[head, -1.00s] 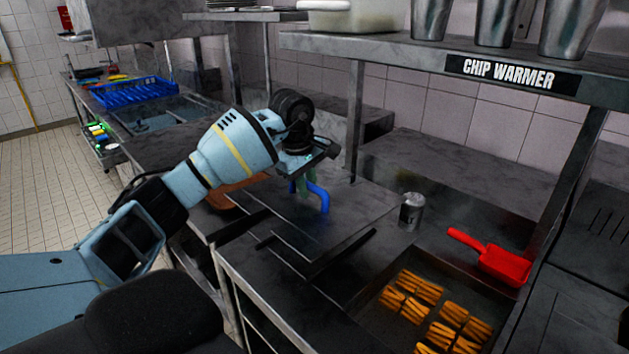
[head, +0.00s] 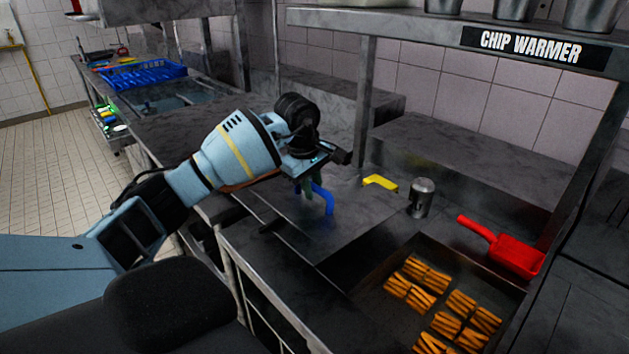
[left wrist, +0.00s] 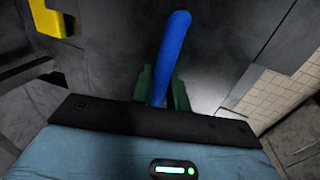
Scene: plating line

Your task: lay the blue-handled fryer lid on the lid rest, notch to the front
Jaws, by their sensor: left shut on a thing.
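My left gripper (head: 309,187) has its green fingers shut on the blue handle (head: 325,203) of the fryer lid. The handle also shows between the fingers (left wrist: 162,92) in the left wrist view. The lid is a flat dark grey plate (head: 345,222) lying roughly level under the gripper. Its edges blend into the grey metal around it, and I cannot tell whether it touches what is below. I cannot make out the notch. A dark bar (head: 270,226) shows at the lid's left; I cannot tell whether it is part of the lid rest. My right gripper is out of view.
A yellow handle-like piece (head: 380,182) and a metal shaker (head: 422,198) stand just beyond the lid. A red scoop (head: 505,250) and fries (head: 420,280) lie at the right. The chip warmer shelf (head: 430,22) and its post (head: 364,90) rise behind.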

